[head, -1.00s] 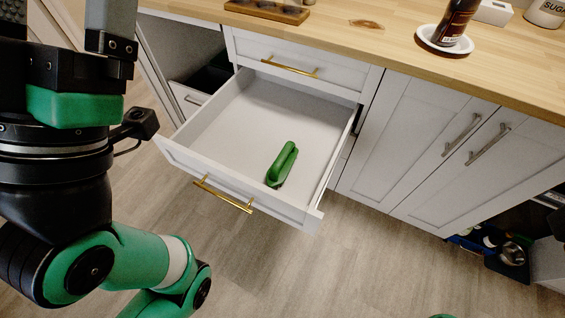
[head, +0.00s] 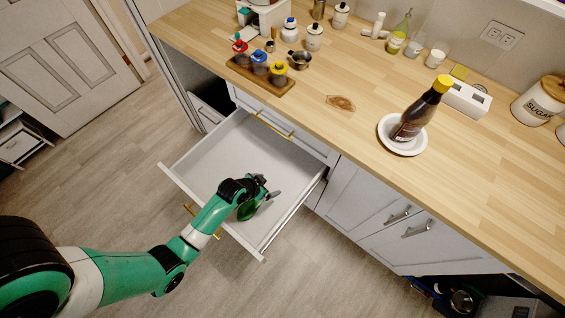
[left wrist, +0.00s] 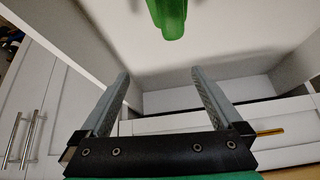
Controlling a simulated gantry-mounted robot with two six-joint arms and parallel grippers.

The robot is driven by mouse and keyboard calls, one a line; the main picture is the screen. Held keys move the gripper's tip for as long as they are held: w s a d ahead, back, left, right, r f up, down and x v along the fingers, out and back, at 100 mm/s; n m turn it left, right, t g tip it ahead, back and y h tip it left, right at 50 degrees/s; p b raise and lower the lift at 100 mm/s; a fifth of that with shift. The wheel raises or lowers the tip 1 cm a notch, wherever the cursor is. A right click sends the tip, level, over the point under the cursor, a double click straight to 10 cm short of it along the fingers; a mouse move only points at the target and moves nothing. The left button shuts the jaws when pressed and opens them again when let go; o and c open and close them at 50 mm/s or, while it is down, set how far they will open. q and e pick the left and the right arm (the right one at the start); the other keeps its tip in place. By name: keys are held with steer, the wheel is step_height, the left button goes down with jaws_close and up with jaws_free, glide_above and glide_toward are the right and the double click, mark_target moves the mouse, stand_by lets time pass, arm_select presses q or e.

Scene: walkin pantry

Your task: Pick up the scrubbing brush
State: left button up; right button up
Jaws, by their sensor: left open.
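The green scrubbing brush (left wrist: 168,15) shows at the top of the left wrist view, cut off by the picture's edge. It lies in the open white drawer (head: 178,182); in the head view my left arm and gripper largely cover its place. My left gripper (head: 272,195) is over the drawer interior. In the left wrist view its two grey fingers (left wrist: 159,78) are spread wide with nothing between them, and the brush is beyond their tips, apart from them. My right gripper is not in view.
The drawer walls stand around my gripper. The wooden counter (head: 300,90) above holds a tray of colored-lid jars (head: 262,75), a dark bottle (head: 420,110) on a white plate (head: 386,134) and a sugar canister (head: 540,103). Closed cabinet doors (head: 375,215) are to the right.

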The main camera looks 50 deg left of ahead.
mark_target(251, 200)
arm_select(q)
steer(key=s+p, duration=0.1)
steer(key=s, duration=0.2)
steer(key=s+r+g+p, duration=0.1)
steer(key=s+p, duration=0.1)
steer(key=s, duration=0.1)
steer(key=s+r+n+g+p, duration=0.1)
steer(key=s+p, duration=0.1)
steer(key=s, duration=0.2)
steer(key=shift+d, duration=0.4)
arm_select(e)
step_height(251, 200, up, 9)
arm_select(q)
steer(key=shift+a+r, duration=0.1)
steer(key=b+x, duration=0.6)
steer(key=shift+f, duration=0.25)
steer(key=shift+w+f, duration=0.15)
steer(key=shift+f, duration=0.05)
steer(key=shift+r, duration=0.1)
steer(key=b+x, duration=0.4)
steer(key=x, duration=0.1)
steer(key=shift+a, duration=0.1)
steer(key=shift+w, duration=0.1)
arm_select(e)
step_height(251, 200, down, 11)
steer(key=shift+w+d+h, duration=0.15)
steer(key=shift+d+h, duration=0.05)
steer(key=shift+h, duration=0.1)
arm_select(q)
steer(key=shift+c, duration=0.2)
